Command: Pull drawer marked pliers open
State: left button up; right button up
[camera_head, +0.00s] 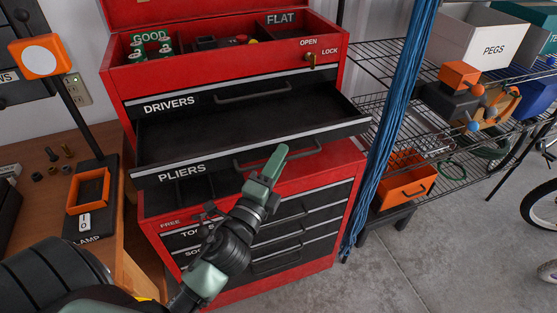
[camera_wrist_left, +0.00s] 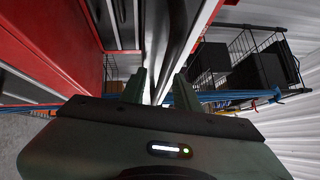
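The red tool chest has a drawer marked PLIERS (camera_head: 182,172). The drawer is pulled well out, and its dark inside (camera_head: 215,130) looks empty. Its long handle (camera_head: 245,161) runs along the dark front, partly hidden by my left gripper. My left gripper (camera_head: 272,165) is in front of that handle, tilted up. The left wrist view shows its two fingers (camera_wrist_left: 160,88) apart, with nothing clearly held between them. I cannot tell whether a finger touches the handle. My right gripper is not in view.
The drawer marked DRIVERS (camera_head: 170,104) above is closed. Lower drawers (camera_head: 290,235) are closed. Blue cords (camera_head: 395,130) hang close to the chest's right side. A wire shelf (camera_head: 440,120) with bins stands right. A wooden bench (camera_head: 50,150) with a lamp is left.

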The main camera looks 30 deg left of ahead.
pick_arm(q)
jog(key=s+f+b, duration=0.1)
jog(key=s+b, duration=0.2)
jog(key=s, duration=0.4)
jog(key=shift+s+d, duration=0.3)
jog(key=shift+s, duration=0.05)
